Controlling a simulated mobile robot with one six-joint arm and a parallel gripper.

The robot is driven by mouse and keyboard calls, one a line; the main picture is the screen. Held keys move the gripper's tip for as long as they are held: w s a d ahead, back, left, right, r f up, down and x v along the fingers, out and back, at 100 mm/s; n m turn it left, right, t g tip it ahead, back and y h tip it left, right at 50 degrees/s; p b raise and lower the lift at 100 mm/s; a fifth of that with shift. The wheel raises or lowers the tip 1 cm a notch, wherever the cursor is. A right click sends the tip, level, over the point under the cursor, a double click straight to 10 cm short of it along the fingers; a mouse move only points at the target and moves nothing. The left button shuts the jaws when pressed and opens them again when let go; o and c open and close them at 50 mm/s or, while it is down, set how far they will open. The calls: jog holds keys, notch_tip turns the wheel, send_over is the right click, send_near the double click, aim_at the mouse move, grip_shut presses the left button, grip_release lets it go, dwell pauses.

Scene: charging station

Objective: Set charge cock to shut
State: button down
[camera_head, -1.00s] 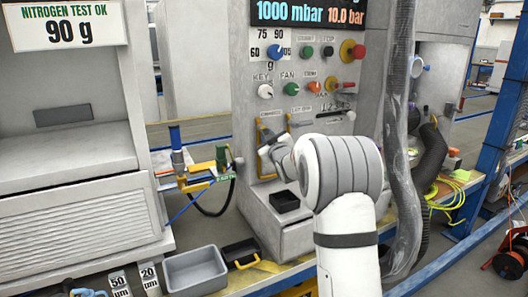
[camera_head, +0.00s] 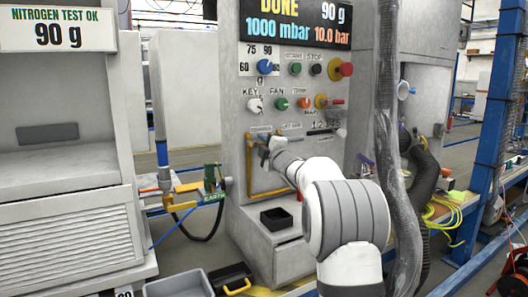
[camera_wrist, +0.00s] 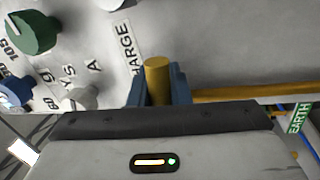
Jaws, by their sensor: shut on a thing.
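The charge cock's brass-yellow handle (camera_wrist: 157,82) is a short round bar beside the CHARGE label (camera_wrist: 130,50) in the wrist view. My gripper (camera_wrist: 158,92) has its two blue-grey fingers shut on it, one on each side. In the head view my gripper (camera_head: 265,148) is against the lower part of the grey panel, just below the small labels under the knobs. It hides most of the cock there.
Above are the key switch (camera_head: 255,105), fan knob (camera_head: 281,104) and a red button (camera_head: 346,69). A yellow pipe (camera_head: 270,193) runs below my gripper. A black tray (camera_head: 277,218) sits beneath. A clear-wrapped hose (camera_head: 388,150) hangs right of my arm.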

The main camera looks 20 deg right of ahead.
jog(key=shift+r+n+y+b, duration=0.3)
jog(key=shift+n, duration=0.9)
jog(key=shift+a+r, duration=0.1)
jog(key=shift+r, duration=0.05)
jog(key=c, duration=1.3)
grip_release()
jog(key=shift+c, duration=0.2)
jog(key=v, duration=0.7)
jog(key=shift+s+p, duration=0.35)
jog(key=shift+p, duration=0.05)
